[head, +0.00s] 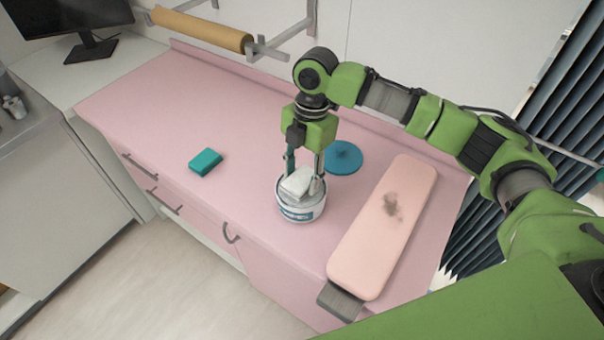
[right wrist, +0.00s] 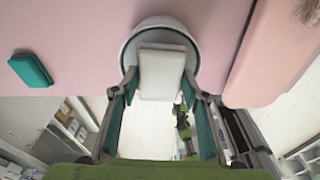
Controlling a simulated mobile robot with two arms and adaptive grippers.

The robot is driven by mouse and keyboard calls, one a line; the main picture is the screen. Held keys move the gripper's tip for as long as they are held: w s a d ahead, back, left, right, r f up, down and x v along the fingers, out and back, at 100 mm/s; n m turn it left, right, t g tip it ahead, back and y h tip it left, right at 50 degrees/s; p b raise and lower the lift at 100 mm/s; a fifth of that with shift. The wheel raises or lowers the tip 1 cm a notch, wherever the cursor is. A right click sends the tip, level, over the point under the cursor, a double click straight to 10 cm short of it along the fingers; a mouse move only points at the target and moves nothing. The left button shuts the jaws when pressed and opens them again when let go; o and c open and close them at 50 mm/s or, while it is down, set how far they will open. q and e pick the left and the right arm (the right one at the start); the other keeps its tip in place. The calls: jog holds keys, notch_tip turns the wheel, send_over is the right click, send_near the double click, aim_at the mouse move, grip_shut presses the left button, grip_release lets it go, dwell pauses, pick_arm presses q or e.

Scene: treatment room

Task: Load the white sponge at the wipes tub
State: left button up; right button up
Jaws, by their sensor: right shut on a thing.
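The white sponge (head: 297,182) sits between the fingers of my right gripper (head: 305,172), at the mouth of the wipes tub (head: 301,212). The tub is round and white with a blue-green label and stands upright on the pink counter. My right gripper points down from above and is shut on the sponge. In the right wrist view the sponge (right wrist: 162,74) lies between the two fingers, in front of the tub's rim (right wrist: 133,32). I cannot tell whether the sponge touches the inside of the tub. My left gripper is not in view.
A teal block (head: 205,161) lies to the left on the pink counter (head: 150,110). A long pink pad (head: 380,240) with a dark stain lies to the right. The counter between block and tub is clear.

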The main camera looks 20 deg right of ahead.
aim_at(302, 177)
jog(key=shift+f, duration=0.5)
dwell(0.8)
jog(key=shift+f+p, duration=0.1)
jog(key=shift+p, duration=0.35)
dwell(1.9)
jog(key=shift+s, duration=0.1)
notch_tip(302, 177, up, 7)
jog(key=p, duration=0.8)
dwell(0.4)
dwell(0.4)
